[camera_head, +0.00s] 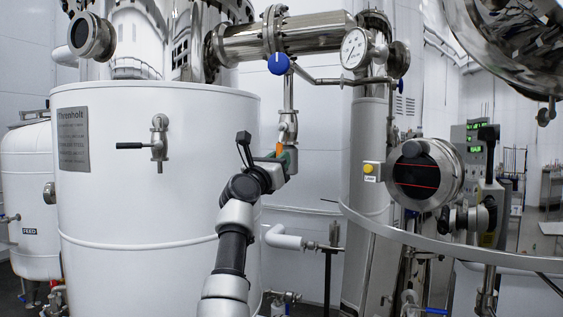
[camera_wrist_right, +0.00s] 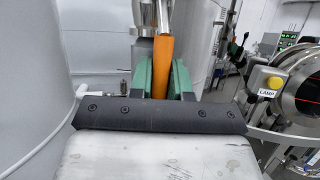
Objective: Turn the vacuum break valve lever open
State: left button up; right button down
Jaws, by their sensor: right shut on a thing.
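The vacuum break valve (camera_head: 288,126) is a small steel valve on the vertical pipe below the large horizontal steel duct. Its orange lever (camera_head: 280,149) points downward and shows between my right gripper's fingers. My right gripper (camera_head: 279,158) reaches up from below in the head view and is shut on this lever. In the right wrist view, the orange lever (camera_wrist_right: 163,65) stands upright between the green fingers, with the steel valve body (camera_wrist_right: 144,45) behind it. The lower end of the lever is hidden by the gripper's dark plate. My left gripper is not in view.
A big white tank (camera_head: 100,200) with a black-handled valve (camera_head: 140,146) stands to the left. A blue round knob (camera_head: 278,64) and a pressure gauge (camera_head: 354,48) sit above. A steel column (camera_head: 368,190) with a yellow lamp button (camera_head: 369,169) stands close to the right.

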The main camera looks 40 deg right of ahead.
jog(key=shift+f, duration=0.1)
dwell(0.4)
jog(key=c, duration=1.1)
grip_release()
jog(key=shift+s, duration=0.1)
jog(key=shift+a+f, duration=0.2)
jog(key=shift+a, duration=0.1)
jog(key=b+v, duration=0.3)
jog(key=v, duration=0.7)
jog(key=shift+b, duration=0.35)
jog(key=shift+s, duration=0.1)
